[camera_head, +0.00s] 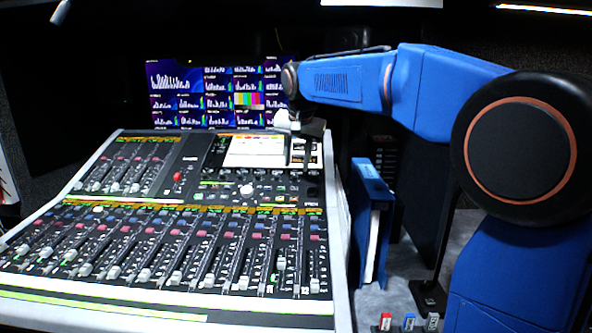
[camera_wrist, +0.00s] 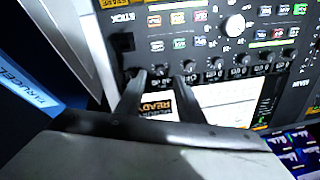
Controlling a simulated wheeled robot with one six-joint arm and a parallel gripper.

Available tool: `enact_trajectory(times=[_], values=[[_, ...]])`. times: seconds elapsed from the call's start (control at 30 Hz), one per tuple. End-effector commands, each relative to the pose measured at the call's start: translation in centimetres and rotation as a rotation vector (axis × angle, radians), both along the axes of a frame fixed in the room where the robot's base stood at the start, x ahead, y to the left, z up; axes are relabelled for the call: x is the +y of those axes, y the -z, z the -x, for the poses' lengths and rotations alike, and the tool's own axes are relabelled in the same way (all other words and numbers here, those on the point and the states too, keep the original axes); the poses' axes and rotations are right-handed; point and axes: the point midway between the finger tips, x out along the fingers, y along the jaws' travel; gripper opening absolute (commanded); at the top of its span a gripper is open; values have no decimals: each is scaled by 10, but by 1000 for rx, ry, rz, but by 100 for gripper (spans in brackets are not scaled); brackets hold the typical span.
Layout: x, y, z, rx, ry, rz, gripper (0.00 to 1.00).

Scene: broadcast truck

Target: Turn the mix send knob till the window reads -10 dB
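The mixing console (camera_head: 335,215) shows in the head view with my gripper (camera_head: 299,162) lowered over its upper right part, by the screen. In the wrist view my gripper (camera_wrist: 160,78) has its two dark fingers apart, pointing at the panel. A small dark knob (camera_wrist: 159,71) at the end of a knob row shows between the fingertips; I cannot tell whether they touch it. Which knob is the mix send is not legible. Small windows (camera_wrist: 240,72) sit by the knobs, their figures too small to read; the one by the end knob is partly hidden by the fingers.
A larger white knob (camera_wrist: 235,23) sits beyond the row. The console's lit screen (camera_head: 257,152) is beside my gripper. A blue binder (camera_head: 370,215) stands right of the console. Monitors (camera_head: 205,95) are behind, and fader rows (camera_head: 150,250) fill the front.

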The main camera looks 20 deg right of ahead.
Motion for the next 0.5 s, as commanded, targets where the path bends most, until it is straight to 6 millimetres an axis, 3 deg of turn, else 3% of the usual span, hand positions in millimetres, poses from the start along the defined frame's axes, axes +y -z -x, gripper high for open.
enact_trajectory(times=[0.5], values=[[5,-92,42,-3,0,-1,34]])
